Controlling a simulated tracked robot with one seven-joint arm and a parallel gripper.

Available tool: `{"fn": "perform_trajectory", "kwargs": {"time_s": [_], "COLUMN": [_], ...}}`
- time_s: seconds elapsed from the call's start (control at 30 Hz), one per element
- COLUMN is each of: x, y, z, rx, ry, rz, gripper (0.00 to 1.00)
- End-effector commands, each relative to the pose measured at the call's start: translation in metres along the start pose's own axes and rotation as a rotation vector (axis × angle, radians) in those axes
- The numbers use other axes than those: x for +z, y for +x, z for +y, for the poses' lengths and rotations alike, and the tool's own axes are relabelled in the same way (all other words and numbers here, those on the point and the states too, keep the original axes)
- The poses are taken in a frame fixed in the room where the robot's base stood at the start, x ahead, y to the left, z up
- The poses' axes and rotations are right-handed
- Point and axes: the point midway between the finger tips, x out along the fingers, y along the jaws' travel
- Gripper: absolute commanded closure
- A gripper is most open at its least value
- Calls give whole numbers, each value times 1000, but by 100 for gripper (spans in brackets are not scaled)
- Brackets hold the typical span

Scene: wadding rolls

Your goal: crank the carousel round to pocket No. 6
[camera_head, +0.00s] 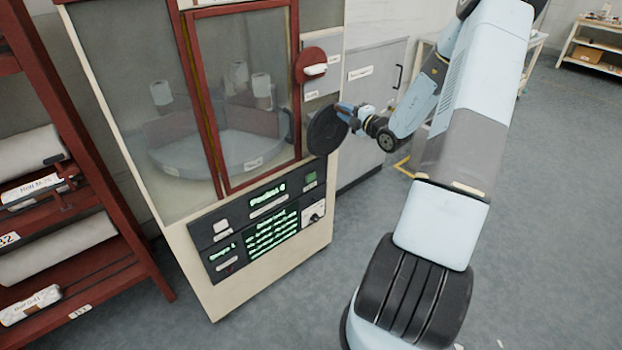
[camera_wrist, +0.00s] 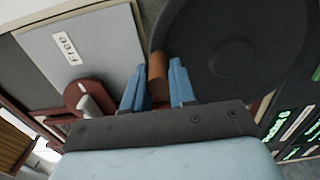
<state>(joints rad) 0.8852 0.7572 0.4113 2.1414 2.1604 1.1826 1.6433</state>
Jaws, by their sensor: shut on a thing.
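The cabinet holds a round grey carousel (camera_head: 205,158) behind its glass, with several white rolls standing on it. The black crank wheel (camera_head: 325,132) is on the cabinet's right side and fills the upper right of the wrist view (camera_wrist: 235,55). My gripper (camera_head: 350,114) is at the wheel's rim. In the wrist view, its blue fingers (camera_wrist: 158,88) are shut on the brown crank handle (camera_wrist: 157,72). The green display (camera_head: 268,195) seems to read "Pocket 6", though the digit is blurred.
A red round plate with a white lever (camera_head: 314,70) sits above the wheel, by a label reading "Free" (camera_wrist: 67,48). A red rack (camera_head: 90,260) with rolls stands left. A grey cabinet (camera_head: 375,90) stands behind my arm. Open floor (camera_head: 560,200) lies to the right.

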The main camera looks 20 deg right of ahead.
Motion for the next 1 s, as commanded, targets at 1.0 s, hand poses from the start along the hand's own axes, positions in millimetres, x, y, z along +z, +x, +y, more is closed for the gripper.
{"fn": "perform_trajectory", "kwargs": {"time_s": [1.0], "x": [-28], "y": [-2], "z": [-3], "rx": [-10], "ry": [4], "rz": [0], "gripper": [94]}}
